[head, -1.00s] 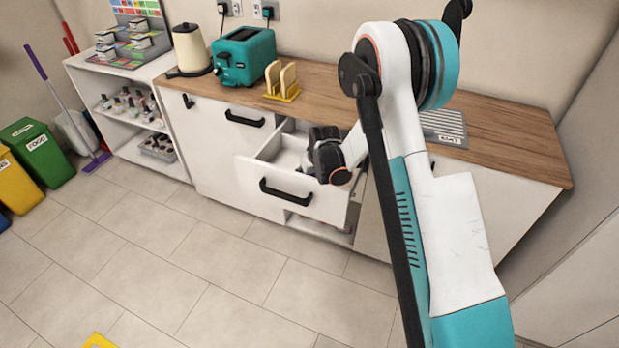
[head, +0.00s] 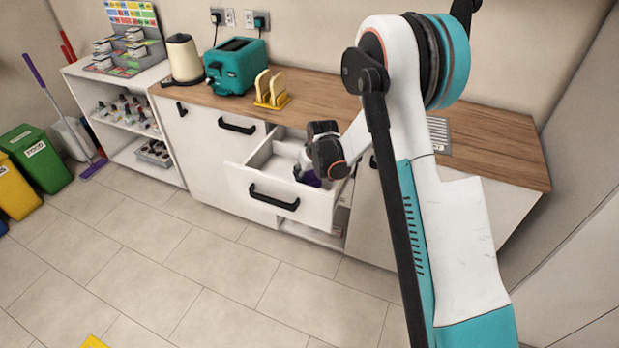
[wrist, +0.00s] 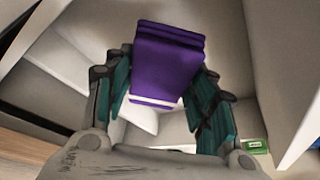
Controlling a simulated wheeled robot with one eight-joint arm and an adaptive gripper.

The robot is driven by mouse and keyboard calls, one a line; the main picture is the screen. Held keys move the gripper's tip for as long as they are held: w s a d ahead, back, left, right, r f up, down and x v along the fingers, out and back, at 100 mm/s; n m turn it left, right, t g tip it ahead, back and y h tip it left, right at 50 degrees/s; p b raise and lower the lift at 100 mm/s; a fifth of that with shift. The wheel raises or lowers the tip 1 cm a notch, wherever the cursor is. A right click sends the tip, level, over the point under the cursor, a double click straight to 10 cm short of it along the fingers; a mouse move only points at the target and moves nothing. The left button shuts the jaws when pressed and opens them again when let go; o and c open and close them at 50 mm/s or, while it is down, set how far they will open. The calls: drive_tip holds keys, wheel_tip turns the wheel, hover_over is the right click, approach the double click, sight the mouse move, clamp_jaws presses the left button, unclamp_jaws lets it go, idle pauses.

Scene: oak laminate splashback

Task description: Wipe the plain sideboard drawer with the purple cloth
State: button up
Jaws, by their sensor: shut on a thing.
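The purple cloth (wrist: 168,62) is a folded pad between the teal finger pads of my gripper (wrist: 160,98) in the wrist view. My gripper is shut on it. In the head view a small purple patch of the cloth (head: 311,179) shows below the wrist. The sideboard drawer (head: 274,207) is a white, open drawer with a black bar handle (head: 274,197). My gripper hangs over the right part of its inside, and the arm link hides its right side. I cannot tell if the cloth touches the drawer floor.
The wooden worktop (head: 330,100) above holds a yellow toast rack (head: 270,90), a teal toaster (head: 236,66) and a cream kettle (head: 183,58). A small green labelled item (wrist: 255,146) shows in the wrist view.

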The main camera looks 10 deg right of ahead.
drive_tip(key=shift+r+p, duration=0.4)
drive_tip(key=shift+r, duration=0.75)
